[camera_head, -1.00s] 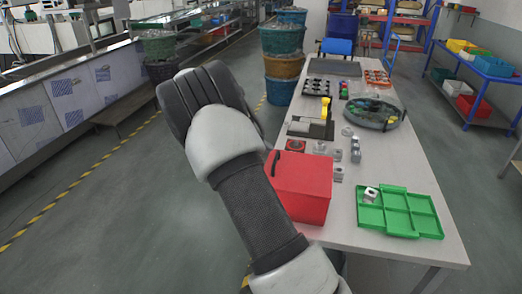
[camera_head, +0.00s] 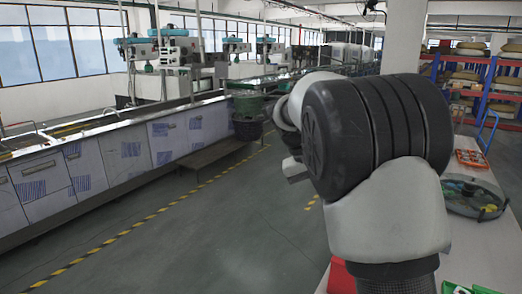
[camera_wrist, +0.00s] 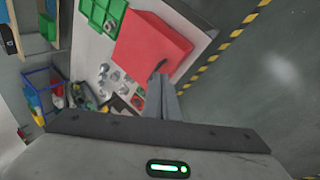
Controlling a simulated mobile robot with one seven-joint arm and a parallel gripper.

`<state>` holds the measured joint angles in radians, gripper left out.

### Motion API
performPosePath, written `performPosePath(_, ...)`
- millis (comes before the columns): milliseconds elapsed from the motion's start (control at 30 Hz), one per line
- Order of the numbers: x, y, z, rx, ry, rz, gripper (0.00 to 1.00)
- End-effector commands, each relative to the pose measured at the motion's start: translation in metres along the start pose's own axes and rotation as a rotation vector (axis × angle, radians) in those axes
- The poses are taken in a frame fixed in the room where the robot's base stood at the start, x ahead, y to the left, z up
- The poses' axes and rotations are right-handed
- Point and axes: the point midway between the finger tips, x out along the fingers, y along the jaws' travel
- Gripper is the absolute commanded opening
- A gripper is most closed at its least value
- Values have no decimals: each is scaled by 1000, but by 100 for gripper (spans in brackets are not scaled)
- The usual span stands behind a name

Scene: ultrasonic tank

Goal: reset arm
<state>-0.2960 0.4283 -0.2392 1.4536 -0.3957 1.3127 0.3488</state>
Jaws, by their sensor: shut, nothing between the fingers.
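My gripper (camera_wrist: 163,88) is shut and empty in the wrist view, its fingers together. It is in the air, with the red box (camera_wrist: 152,46) and the floor showing beyond the fingertips. In the head view my raised arm fills the right side and hides much of the table (camera_head: 478,245). The fingertips cannot be made out clearly there. The red box also shows in the head view at the bottom edge (camera_head: 341,279), mostly behind my arm.
The green tray (camera_wrist: 102,14) and several small metal parts (camera_wrist: 115,82) lie on the table near the red box. The round tank (camera_head: 471,195) stands on the table at right. A long metal counter (camera_head: 105,160) runs along the left. The floor between counter and table is clear.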

Motion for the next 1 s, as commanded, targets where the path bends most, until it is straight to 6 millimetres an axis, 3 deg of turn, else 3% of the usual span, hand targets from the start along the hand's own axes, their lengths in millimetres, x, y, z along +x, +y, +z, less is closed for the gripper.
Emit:
performPosePath(100,-24,20,45,-4,44,-140,0)
performPosePath(300,-51,32,126,-23,148,-323,0)
performPosePath(500,-60,27,206,-35,283,-445,0)
performPosePath(600,-56,21,238,-37,344,-478,0)
performPosePath(800,-47,10,271,-37,416,-503,0)
performPosePath(1000,-45,9,276,-37,426,-506,0)
